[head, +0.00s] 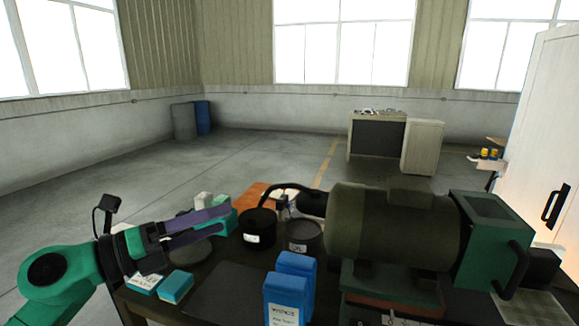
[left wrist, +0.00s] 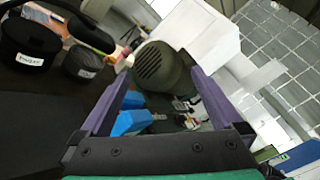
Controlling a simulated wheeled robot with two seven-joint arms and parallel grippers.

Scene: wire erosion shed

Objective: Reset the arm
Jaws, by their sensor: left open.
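My left gripper (head: 218,224) comes in from the left in the head view, above the left part of the dark table (head: 225,290). Its two purple fingers are apart with nothing between them, and they point right toward a black labelled pot (head: 259,230). In the left wrist view the open fingers (left wrist: 160,90) frame the green motor-like machine (left wrist: 158,66) and blue boxes (left wrist: 130,122), which lie beyond the fingertips. My right gripper shows in neither view.
The large green machine (head: 390,235) fills the table's right side. Two blue boxes (head: 288,300) stand at the front, with a dark labelled can (head: 303,238) behind them. Teal-and-white boxes (head: 176,287) lie below my left gripper. A dark flat area (head: 225,290) in front is bare.

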